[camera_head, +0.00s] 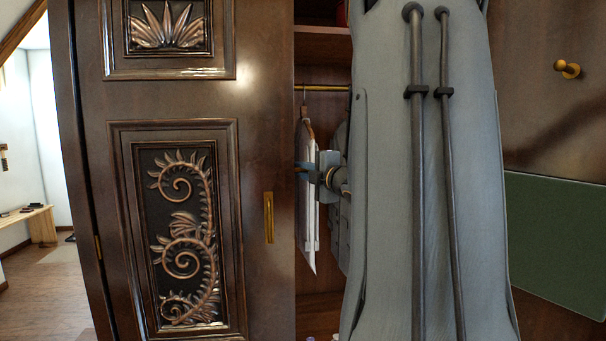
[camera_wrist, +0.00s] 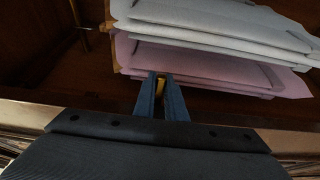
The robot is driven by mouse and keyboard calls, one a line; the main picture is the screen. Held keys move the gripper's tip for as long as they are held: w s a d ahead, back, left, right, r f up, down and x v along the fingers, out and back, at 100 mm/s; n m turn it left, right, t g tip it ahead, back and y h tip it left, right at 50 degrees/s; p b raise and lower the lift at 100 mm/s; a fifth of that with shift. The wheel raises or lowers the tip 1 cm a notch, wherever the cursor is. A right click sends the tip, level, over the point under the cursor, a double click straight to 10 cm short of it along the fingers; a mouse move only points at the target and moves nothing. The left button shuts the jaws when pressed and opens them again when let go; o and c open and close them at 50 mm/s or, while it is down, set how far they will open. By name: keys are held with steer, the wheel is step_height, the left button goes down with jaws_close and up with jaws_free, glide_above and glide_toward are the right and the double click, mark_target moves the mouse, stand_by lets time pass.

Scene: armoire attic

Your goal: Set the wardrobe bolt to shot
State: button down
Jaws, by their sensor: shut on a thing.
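The wardrobe's carved left door (camera_head: 262,130) fills the left half of the head view, with a brass pull (camera_head: 268,217) near its right edge. My gripper (camera_head: 302,170) reaches into the open wardrobe beside that edge, its tips partly hidden by the door. In the wrist view my gripper (camera_wrist: 161,80) is shut on a small brass piece (camera_wrist: 160,84) between its blue fingers. It may be the bolt's knob. The rest of the bolt is hidden, so I cannot tell its position.
Pale garments (camera_head: 310,215) hang from a brass rail (camera_head: 322,88) close to my gripper. In the wrist view white cloth (camera_wrist: 220,25) and pink cloth (camera_wrist: 200,65) lie just beyond the fingers. A brass knob (camera_head: 567,68) and a green panel (camera_head: 556,240) are at right. My arm blocks the middle.

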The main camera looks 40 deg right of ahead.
steer(key=shift+r, duration=0.4)
steer(key=c, duration=1.8)
jaws_free()
steer(key=shift+f, duration=0.1)
steer(key=s+a+b, duration=0.1)
steer(key=s, duration=0.6)
steer(key=shift+s+a, duration=0.15)
steer(key=shift+s, duration=0.25)
